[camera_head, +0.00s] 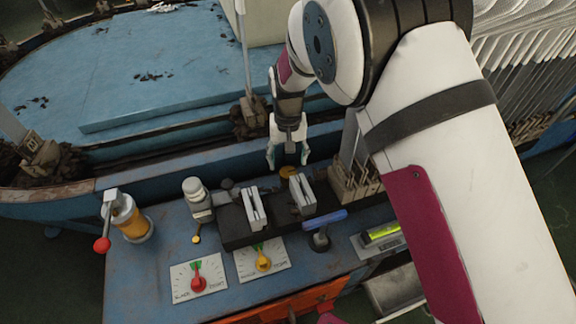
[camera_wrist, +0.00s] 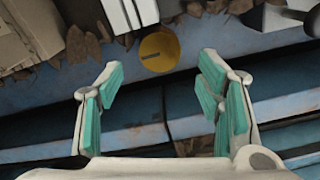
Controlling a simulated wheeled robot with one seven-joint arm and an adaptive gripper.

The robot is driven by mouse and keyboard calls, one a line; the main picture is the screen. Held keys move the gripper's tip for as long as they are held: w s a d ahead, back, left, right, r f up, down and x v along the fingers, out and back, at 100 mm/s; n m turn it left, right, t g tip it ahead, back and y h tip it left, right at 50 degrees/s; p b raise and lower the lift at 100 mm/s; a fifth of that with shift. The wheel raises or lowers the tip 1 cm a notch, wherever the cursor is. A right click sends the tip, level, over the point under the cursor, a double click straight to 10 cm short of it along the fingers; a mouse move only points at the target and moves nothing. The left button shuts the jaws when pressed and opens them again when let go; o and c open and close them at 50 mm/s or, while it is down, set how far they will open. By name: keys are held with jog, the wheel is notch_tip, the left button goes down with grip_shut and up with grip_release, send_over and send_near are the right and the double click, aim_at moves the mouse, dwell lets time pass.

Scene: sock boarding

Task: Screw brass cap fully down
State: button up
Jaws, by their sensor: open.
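The brass cap is a round yellow disc (camera_wrist: 159,52) with a dark slot across its face, in the upper middle of the wrist view. In the head view a small part of the brass cap (camera_head: 289,171) shows at the back edge of the blue bench. My gripper (camera_head: 288,160) is open and points down at the cap. In the wrist view its two teal-padded fingers (camera_wrist: 160,70) stand wide apart, with the cap between and beyond their tips. Nothing is between the pads. What lies under the cap is hidden.
On the blue bench (camera_head: 150,282) are two upright pale plates (camera_head: 254,208) on a black block, a wooden pegged rack (camera_head: 352,186), a blue-handled valve (camera_head: 322,228), a brass cylinder with a red-knobbed lever (camera_head: 131,222), and two dials (camera_head: 198,280). A blue machine wall stands behind.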

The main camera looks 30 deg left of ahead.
aim_at(288, 171)
notch_tip(288, 171, up, 7)
jog(key=shift+r, duration=0.2)
dwell(0.6)
